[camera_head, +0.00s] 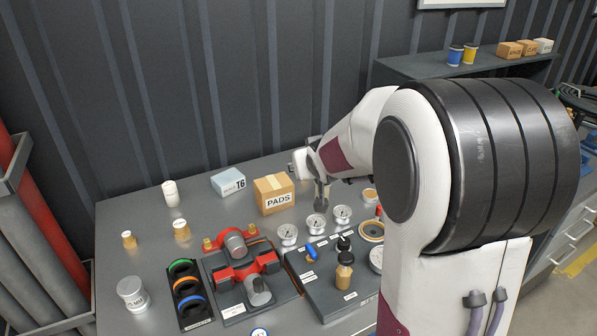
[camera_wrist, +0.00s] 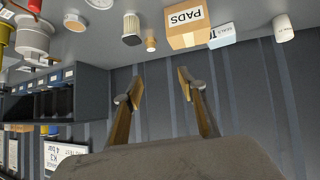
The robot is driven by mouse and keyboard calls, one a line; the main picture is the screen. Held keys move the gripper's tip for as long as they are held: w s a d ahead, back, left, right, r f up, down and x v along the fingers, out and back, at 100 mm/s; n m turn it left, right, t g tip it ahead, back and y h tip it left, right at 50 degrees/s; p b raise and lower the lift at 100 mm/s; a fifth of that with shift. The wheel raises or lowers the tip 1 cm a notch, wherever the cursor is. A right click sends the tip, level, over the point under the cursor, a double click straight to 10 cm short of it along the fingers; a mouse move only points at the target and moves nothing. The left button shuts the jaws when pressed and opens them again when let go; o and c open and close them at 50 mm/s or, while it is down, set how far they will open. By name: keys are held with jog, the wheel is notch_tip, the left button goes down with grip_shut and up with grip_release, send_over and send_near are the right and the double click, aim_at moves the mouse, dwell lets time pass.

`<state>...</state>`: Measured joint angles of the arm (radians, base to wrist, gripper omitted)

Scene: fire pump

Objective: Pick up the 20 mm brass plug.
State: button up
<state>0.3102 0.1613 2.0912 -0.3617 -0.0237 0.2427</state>
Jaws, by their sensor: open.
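I cannot tell which, if either, is the 20 mm plug; no size mark is readable. The wrist view, where the box lettering is upside down, shows a small tan-brass cylinder (camera_wrist: 151,41) beside the PADS box. My gripper (camera_head: 320,190) is above the back of the bench, right of the PADS box. Its fingers (camera_wrist: 158,88) are apart with nothing between them in the wrist view.
Several gauges (camera_head: 316,223), a red pump assembly (camera_head: 245,265) and coloured rings (camera_head: 187,284) crowd the middle. A white cylinder (camera_head: 170,193) and a tub (camera_head: 132,292) stand left. My arm hides the right.

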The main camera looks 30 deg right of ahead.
aim_at(316, 181)
jog(key=w+d+f, duration=0.2)
jog(key=w+f, duration=0.1)
jog(key=w+d+f+t, duration=0.1)
jog(key=w+d+f, duration=0.2)
jog(key=f, duration=0.1)
jog(key=w+d+f+t, duration=0.1)
jog(key=w+d+f, duration=0.2)
jog(key=shift+w+f+y, duration=0.25)
jog(key=shift+w+y, duration=0.05)
jog(key=shift+w, duration=0.1)
jog(key=shift+x, duration=3.35)
jog(key=shift+f, duration=0.1)
jog(key=shift+a+f+x, duration=0.1)
jog(key=shift+a+x, duration=0.05)
jog(key=shift+x, duration=0.6)
jog(key=shift+a+f+x, duration=0.1)
jog(key=shift+f+x, duration=0.05)
jog(key=shift+x, duration=1.55)
